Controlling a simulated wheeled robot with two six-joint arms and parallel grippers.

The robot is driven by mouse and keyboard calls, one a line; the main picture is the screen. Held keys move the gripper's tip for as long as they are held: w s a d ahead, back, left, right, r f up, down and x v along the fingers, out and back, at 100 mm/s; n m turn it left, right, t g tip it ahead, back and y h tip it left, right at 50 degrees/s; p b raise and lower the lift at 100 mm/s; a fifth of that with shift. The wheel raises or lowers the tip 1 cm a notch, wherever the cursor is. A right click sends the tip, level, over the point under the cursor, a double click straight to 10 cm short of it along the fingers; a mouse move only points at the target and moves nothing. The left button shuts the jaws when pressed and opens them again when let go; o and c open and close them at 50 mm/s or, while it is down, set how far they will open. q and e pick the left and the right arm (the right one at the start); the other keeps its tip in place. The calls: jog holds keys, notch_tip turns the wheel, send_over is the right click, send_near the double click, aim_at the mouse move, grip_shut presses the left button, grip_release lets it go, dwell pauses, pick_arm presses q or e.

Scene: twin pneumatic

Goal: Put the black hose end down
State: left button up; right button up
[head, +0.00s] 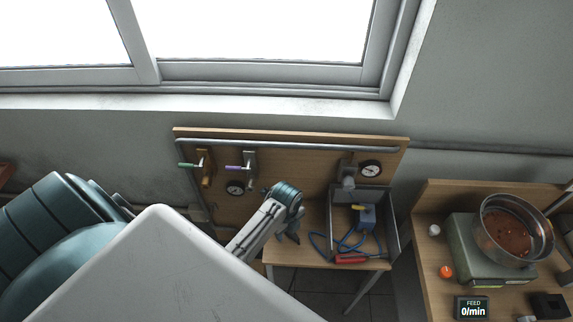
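My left gripper (288,237) hangs at the end of my arm, in front of the lower part of the wooden panel (290,158) and beside the left edge of the grey open-topped box. It is small and dark here, and I cannot tell whether it is open or shut. I cannot make out the black hose end; my arm and wrist may hide it. My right gripper is not in view.
The panel carries valves with a green handle (186,165) and a purple handle (236,167), plus gauges (370,168). A right-hand bench (430,205) carries a metal bowl (482,238).

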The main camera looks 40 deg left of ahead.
pick_arm(q)
jog(key=shift+w, duration=0.1)
jog(key=shift+w+r, duration=0.1)
jog(key=shift+r, duration=0.05)
notch_tip(320, 180, up, 12)
jog(key=b, duration=0.3)
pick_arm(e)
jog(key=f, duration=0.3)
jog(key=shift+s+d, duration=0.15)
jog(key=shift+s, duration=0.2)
pick_arm(q)
jog(key=shift+f, duration=0.2)
